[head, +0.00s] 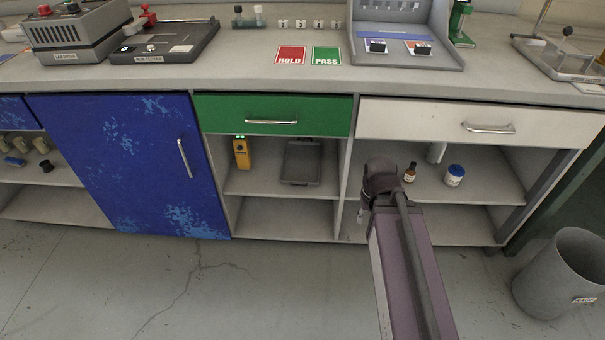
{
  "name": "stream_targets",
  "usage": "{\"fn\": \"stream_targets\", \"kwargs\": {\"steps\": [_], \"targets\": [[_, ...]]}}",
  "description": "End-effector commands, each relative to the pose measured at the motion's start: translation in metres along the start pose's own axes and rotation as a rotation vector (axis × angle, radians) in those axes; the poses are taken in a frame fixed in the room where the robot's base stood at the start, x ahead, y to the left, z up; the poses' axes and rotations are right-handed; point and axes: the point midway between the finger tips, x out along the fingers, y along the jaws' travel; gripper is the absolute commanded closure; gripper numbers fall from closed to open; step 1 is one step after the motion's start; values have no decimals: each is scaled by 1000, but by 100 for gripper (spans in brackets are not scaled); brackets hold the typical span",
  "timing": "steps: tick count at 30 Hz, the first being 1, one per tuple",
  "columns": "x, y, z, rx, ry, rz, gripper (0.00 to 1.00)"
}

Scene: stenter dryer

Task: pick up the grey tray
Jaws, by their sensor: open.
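The grey tray (301,164) is a shallow dark-grey tray on the upper open shelf under the green drawer, right of a yellow device. It looks empty and seems to lie flat. My gripper (362,213) shows only in a small part, at the left side of my dark wrist. It is open, to the right of the tray and apart from it. My arm hides most of the gripper and part of the right-hand shelf bay.
A yellow device (241,153) stands left of the tray. A divider (343,185) separates this bay from the one with a brown bottle (410,172) and a blue-and-white jar (454,175). The green drawer (272,115) is closed above. A grey bin (560,275) stands at right.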

Motion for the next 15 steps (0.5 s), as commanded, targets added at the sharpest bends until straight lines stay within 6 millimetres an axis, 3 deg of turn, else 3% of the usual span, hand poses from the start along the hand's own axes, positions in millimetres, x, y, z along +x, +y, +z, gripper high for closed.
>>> {"fn": "stream_targets", "kwargs": {"steps": [1, 15], "targets": [[21, 0, 0, 0, 0, 0, 56], [107, 0, 0, 0, 0, 0, 56]]}}
